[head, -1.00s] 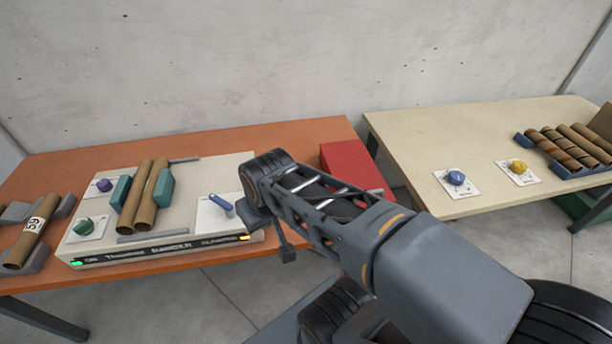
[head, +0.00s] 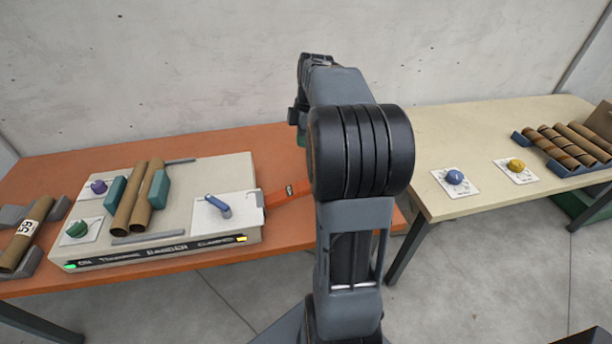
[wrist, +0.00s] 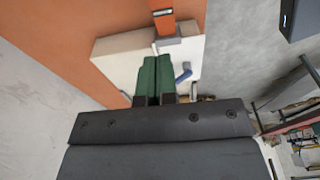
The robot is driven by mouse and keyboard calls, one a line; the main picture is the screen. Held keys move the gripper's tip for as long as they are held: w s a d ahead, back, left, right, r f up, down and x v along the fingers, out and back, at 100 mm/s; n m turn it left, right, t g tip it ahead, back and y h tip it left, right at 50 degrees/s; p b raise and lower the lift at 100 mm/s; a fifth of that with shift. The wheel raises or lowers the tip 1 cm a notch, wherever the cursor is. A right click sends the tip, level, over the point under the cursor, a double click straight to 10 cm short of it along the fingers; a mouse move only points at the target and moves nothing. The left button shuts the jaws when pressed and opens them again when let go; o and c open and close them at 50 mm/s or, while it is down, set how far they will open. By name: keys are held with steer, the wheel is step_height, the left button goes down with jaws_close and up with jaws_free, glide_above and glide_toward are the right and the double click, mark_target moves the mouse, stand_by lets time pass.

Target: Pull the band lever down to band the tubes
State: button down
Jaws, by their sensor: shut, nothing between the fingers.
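The bander (head: 205,235) is a pale box on the orange table. Two brown tubes (head: 138,198) lie side by side on it between two teal jaws. An orange lever-like bar (head: 287,193) with a dark mark sticks out from its right side; this looks like the band lever. It also shows in the wrist view (wrist: 163,22), joined to a grey bracket. My gripper (wrist: 157,60) is shut and empty, its green fingertips pointing toward the bander near that bracket. Whether they touch anything I cannot tell. In the head view my arm mostly hides the gripper.
A blue lever (head: 218,206) sits on a white plate on the bander, with purple (head: 98,187) and green (head: 77,229) knobs at its left. A labelled tube (head: 28,235) rests in a grey holder. The cream table (head: 440,130) holds blue and yellow knobs and a tube tray.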

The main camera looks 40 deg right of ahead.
stand_by(0.3)
glide_above(303, 185)
steer(key=f, duration=0.9)
steer(key=shift+w+a+f, duration=0.2)
steer(key=shift+a+f, duration=0.15)
steer(key=shift+f, duration=0.05)
steer(key=f, duration=0.1)
steer(key=d+f, duration=0.1)
steer(key=shift+s+f, duration=0.2)
steer(key=shift+f, duration=0.2)
steer(key=shift+s+d+f, duration=0.1)
steer(key=shift+d+f, duration=0.05)
steer(key=shift+f, duration=0.4)
